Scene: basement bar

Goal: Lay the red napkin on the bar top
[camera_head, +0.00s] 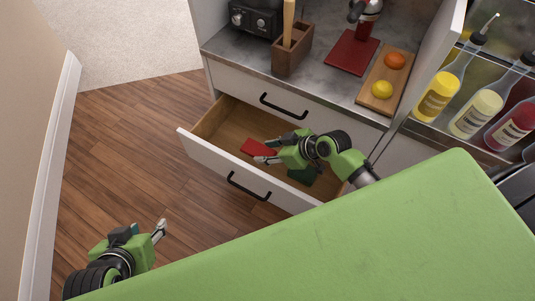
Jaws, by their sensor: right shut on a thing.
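The red napkin (251,146) is a small flat red piece inside the open drawer (212,122), towards its left part. My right gripper (262,150) reaches into the drawer from the right and is shut on the napkin's right part, its fingers covering some of it. My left gripper (150,229) is low at the left, above the wooden floor, with its fingers apart and nothing between them. The bar top (333,81) is the grey stone counter above and behind the drawer.
On the counter stand a wooden holder (291,56), a red mat (352,54) and a board (376,98) with an orange and a lemon. Bottles (437,97) stand at right. Bare counter shows at the front left.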

